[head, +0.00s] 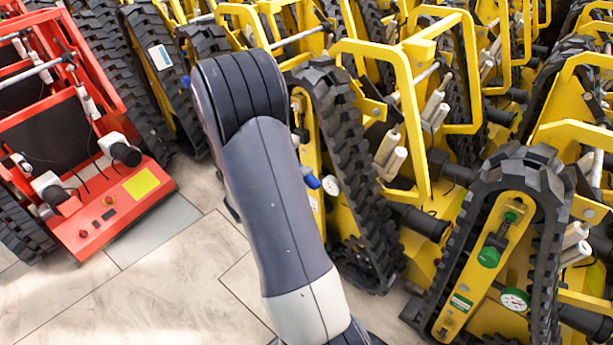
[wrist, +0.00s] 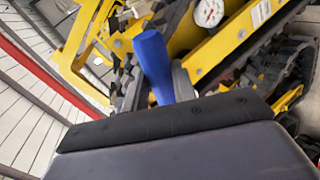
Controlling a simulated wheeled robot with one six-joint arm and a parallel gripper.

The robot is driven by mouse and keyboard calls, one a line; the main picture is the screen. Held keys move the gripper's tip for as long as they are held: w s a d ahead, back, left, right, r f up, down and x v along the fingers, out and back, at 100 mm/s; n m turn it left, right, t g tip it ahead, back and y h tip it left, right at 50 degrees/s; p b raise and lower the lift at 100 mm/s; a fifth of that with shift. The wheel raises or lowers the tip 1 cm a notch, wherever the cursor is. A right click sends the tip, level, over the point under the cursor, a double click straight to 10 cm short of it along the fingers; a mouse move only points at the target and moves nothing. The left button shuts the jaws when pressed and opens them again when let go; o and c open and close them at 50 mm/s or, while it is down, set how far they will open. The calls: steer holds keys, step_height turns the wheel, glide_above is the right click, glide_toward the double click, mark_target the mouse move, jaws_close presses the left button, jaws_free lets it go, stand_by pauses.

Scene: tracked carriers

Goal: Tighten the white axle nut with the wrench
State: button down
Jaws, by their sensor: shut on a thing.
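A blue handle (wrist: 153,66), which looks like the wrench's, sticks up past the black-edged jaw of my gripper (wrist: 165,112) in the wrist view. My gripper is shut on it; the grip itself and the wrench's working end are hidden. In the head view my arm hides the gripper, and a short blue end (head: 312,182) pokes out at its right side, beside a yellow carrier's track (head: 350,165). I cannot make out the white axle nut in either view. A grey part stands just behind the blue handle in the wrist view.
Yellow tracked carriers crowd the centre and right, with bars and tracks close to my arm. A white gauge (wrist: 209,12) sits on yellow metal near the handle. A red carrier (head: 100,190) stands at the left. Tiled floor (head: 150,295) is clear at the lower left.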

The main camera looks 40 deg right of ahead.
steer(key=shift+n+t+h, duration=0.3)
steer(key=shift+t+h, duration=0.3)
steer(key=shift+h, duration=0.3)
steer(key=d+r+b, duration=0.1)
steer(key=w+d+r+b, duration=0.1)
steer(key=r, duration=0.1)
steer(key=shift+d+r, duration=0.1)
steer(key=shift+d, duration=0.2)
steer(key=shift+r, duration=0.35)
steer(key=shift+f+b, duration=0.15)
steer(key=shift+b, duration=0.45)
steer(key=w+d+r+n+g+p, duration=0.1)
steer(key=w+r+n+p, duration=0.1)
steer(key=r+n+p, duration=0.2)
steer(key=w+d+r+n+g+p, duration=0.2)
steer(key=r+n+p, duration=0.3)
steer(key=r+p, duration=0.6)
steer(key=shift+w+d+r+p, duration=0.15)
steer(key=shift+w+d+p, duration=0.3)
steer(key=shift+p, duration=1.35)
